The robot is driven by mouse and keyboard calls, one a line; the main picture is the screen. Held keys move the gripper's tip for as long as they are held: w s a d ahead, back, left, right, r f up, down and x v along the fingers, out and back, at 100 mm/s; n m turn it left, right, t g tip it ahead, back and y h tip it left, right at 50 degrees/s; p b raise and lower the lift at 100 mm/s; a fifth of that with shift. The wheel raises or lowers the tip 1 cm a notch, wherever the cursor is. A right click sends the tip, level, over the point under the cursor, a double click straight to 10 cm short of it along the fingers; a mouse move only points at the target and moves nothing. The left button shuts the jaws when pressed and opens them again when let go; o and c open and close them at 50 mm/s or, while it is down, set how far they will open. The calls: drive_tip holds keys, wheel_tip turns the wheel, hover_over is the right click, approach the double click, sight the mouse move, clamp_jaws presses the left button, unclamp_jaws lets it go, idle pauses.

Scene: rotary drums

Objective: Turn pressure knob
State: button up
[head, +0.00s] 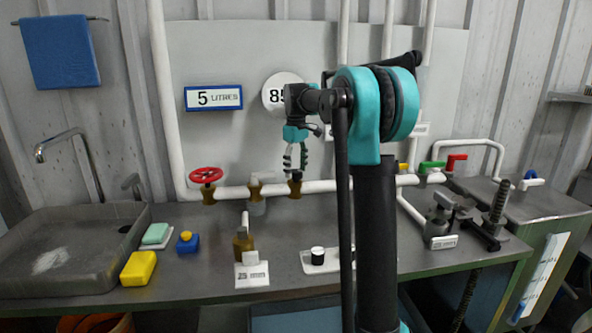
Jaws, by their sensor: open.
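My gripper (295,167) points down with its fingers apart. In the head view it is just above a brass fitting with a dark top (295,187) on the white pipe; whether they touch is unclear. A round black-topped knob with a white side (318,256) sits on a white plate (309,268) on the bench, below my gripper in the picture. A red handwheel (206,175) stands on the pipe to the left. No label shows which is the pressure knob. A round white sign (277,94) reading "85" is partly hidden by my arm.
A sink (62,250), yellow sponge (138,268) and small blue item (187,243) are at the left. Green (430,166) and red (456,160) valve handles and a clamp (440,225) are at the right.

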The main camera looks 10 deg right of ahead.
sight(296, 171)
wheel_tip(296, 171, up, 12)
drive_tip(key=shift+f, duration=0.2)
idle(0.4)
